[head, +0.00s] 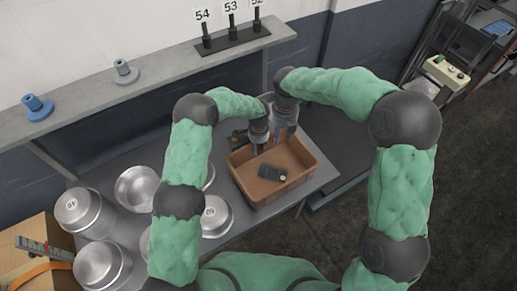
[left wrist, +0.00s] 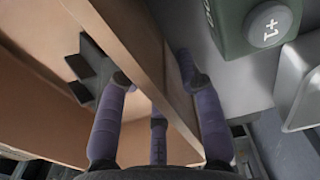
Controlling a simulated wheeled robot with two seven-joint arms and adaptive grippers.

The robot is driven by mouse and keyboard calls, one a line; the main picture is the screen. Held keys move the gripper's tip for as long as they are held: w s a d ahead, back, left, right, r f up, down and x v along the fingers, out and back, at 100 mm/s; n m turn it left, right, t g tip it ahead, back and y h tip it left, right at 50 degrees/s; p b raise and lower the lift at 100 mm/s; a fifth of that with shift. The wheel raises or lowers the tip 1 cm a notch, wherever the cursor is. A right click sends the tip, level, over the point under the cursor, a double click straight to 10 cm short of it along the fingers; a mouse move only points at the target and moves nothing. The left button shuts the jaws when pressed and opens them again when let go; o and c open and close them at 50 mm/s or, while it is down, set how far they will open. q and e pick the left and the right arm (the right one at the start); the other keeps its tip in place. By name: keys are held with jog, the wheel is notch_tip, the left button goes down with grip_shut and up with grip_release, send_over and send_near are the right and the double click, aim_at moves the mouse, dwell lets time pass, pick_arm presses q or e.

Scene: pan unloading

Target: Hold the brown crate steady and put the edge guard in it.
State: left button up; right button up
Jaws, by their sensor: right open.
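The brown crate (head: 244,184) stands on the grey table; its wall also shows in the left wrist view (left wrist: 150,45). My left gripper (head: 257,150) is at its far left wall. In the left wrist view its purple fingers (left wrist: 155,85) stand on both sides of the wall, tips against it. My right gripper (head: 287,138) is open, low at the crate's far side. A dark green piece (head: 268,173) with a pale spot lies in the crate. A dark stepped piece (left wrist: 90,70) shows inside the crate; I cannot tell which is the edge guard.
Several metal pans (head: 138,187) stand on the table's left. A shelf (head: 160,75) runs behind. A cardboard box (head: 30,236) is at the lower left.

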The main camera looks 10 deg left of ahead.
pick_arm(q)
notch_tip(320, 180, up, 10)
dwell(0.3)
jog(key=shift+f, duration=0.1)
